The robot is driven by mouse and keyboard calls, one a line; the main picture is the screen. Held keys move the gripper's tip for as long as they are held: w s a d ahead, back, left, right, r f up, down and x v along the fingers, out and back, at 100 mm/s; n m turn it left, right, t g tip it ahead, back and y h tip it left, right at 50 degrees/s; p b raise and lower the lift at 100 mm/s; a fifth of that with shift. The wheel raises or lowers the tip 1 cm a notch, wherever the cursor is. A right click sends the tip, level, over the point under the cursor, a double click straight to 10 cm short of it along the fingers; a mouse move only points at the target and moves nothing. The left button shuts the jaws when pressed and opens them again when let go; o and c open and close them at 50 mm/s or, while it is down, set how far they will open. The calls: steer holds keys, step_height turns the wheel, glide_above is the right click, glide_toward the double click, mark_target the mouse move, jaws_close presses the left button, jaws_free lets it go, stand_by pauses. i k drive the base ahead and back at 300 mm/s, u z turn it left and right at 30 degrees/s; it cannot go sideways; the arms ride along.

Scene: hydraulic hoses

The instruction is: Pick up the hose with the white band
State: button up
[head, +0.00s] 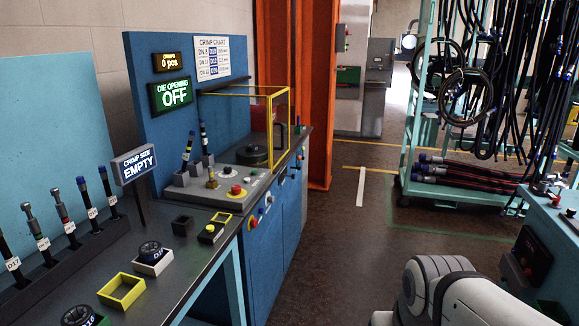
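Several short black hoses stand upright in a dark rack (50,275) on the workbench at the left. White number tags show at the foot of these hoses. Two more hoses with blue tops and pale marks (187,150) (204,138) stand on the crimping machine. I cannot tell which hose bears the white band. My gripper is not in view; only part of my white arm shows at the lower right.
The bench also holds a yellow tray (122,291), a die in a white holder (152,258) and a button box (212,232). A "CRIMP SIZE EMPTY" sign (135,165) stands behind them. A hose trolley (405,165) stands at the right. The middle floor (330,245) is clear.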

mark_target(204, 140)
steer(key=u, duration=0.5)
steer(key=i, duration=1.35)
steer(key=u, duration=0.5)
steer(key=k, duration=0.8)
steer(key=u, duration=0.15)
steer(key=i, duration=0.8)
steer(key=z, duration=0.05)
